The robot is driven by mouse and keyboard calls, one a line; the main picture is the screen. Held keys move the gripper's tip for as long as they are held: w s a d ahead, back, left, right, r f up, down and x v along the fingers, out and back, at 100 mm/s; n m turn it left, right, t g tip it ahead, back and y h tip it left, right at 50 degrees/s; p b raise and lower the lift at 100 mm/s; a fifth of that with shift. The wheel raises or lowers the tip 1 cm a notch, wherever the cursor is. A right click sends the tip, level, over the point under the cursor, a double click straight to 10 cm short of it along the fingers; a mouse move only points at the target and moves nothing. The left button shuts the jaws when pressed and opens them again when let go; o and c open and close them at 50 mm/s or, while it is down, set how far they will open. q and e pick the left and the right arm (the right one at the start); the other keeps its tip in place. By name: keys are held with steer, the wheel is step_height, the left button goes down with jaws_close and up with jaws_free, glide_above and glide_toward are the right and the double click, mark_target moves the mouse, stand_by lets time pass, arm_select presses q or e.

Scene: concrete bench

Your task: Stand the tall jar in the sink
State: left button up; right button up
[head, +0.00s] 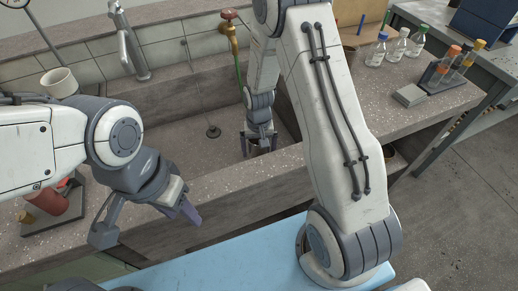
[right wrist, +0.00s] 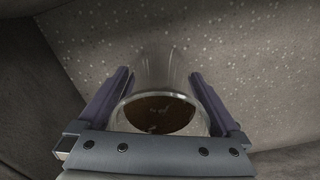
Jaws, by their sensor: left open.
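The tall jar (right wrist: 162,112) is clear glass with a round mouth and something dark brown inside. My right gripper (right wrist: 163,78) has one finger on each side of it, close against the glass. In the head view my right gripper (head: 261,138) reaches down into the grey stone sink (head: 185,150), at its right part. The jar is mostly hidden there by the fingers. I cannot tell whether its base touches the sink floor. My left gripper (head: 148,222) is open and empty, in front of the sink's front edge at the left.
A steel tap (head: 130,48) and a red-handled valve (head: 230,30) stand behind the sink. A red jar (head: 50,200) sits on a tray at the left, a white cup (head: 60,82) behind. Several bottles (head: 397,45) and a tube rack (head: 440,75) stand at the right.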

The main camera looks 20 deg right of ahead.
step_height(320, 180, up, 12)
steer(key=p, duration=0.2)
steer(key=s+a+r+n, duration=0.5)
steer(key=s+a+r, duration=0.4)
steer(key=s+a, duration=0.15)
steer(key=s+a+r+n, duration=0.1)
steer(key=s+n, duration=0.1)
steer(key=s, duration=0.4)
steer(key=s+a+r+n+y, duration=0.1)
steer(key=s+a+r+n, duration=0.1)
steer(key=s, duration=0.5)
steer(key=shift+a+n, duration=0.2)
steer(key=shift+n, duration=0.6)
steer(key=shift+r, duration=0.1)
